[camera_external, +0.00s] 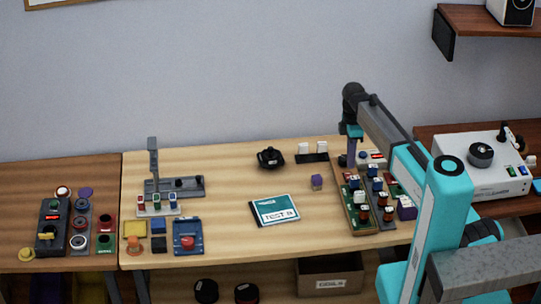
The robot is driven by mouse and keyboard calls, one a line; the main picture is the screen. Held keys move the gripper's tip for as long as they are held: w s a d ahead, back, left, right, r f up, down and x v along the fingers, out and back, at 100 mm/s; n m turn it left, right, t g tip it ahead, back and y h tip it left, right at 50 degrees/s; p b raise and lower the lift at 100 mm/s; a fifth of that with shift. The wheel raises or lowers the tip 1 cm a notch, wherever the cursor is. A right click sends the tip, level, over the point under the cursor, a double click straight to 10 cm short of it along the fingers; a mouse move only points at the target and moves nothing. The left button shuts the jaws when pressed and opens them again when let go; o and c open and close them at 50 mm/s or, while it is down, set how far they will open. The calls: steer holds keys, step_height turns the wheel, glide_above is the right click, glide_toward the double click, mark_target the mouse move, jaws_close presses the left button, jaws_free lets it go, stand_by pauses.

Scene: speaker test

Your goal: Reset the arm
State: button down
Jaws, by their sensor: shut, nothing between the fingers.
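My arm, teal and grey, rises from the lower right and reaches back over the right part of the table. Its forearm ends in a dark wrist, and my gripper (350,162) points down from it, above the back end of a wooden tray (347,213). My gripper is small in this view and looks shut, with nothing seen in it. I cannot tell how far its fingertips are from the things below.
The tray holds several coloured parts. A white machine (480,165) stands at the right. The table's front middle is clear.

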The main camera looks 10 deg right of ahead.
step_height(320, 180, up, 10)
steer(key=w+b, duration=0.1)
steer(key=b, duration=0.1)
steer(key=shift+w, duration=0.15)
stand_by(0.4)
steer(key=shift+f, duration=0.15)
stand_by(0.6)
steer(key=shift+s+f+p, duration=0.35)
steer(key=shift+f+p, duration=0.3)
steer(key=shift+f, duration=1.6)
steer(key=shift+s+f+p, duration=0.3)
steer(key=shift+f+p, duration=0.4)
steer(key=shift+f, duration=1.6)
steer(key=shift+s+f+p, duration=0.35)
steer(key=shift+f+p, duration=0.3)
steer(key=shift+f, duration=1.6)
steer(key=shift+f, duration=0.1)
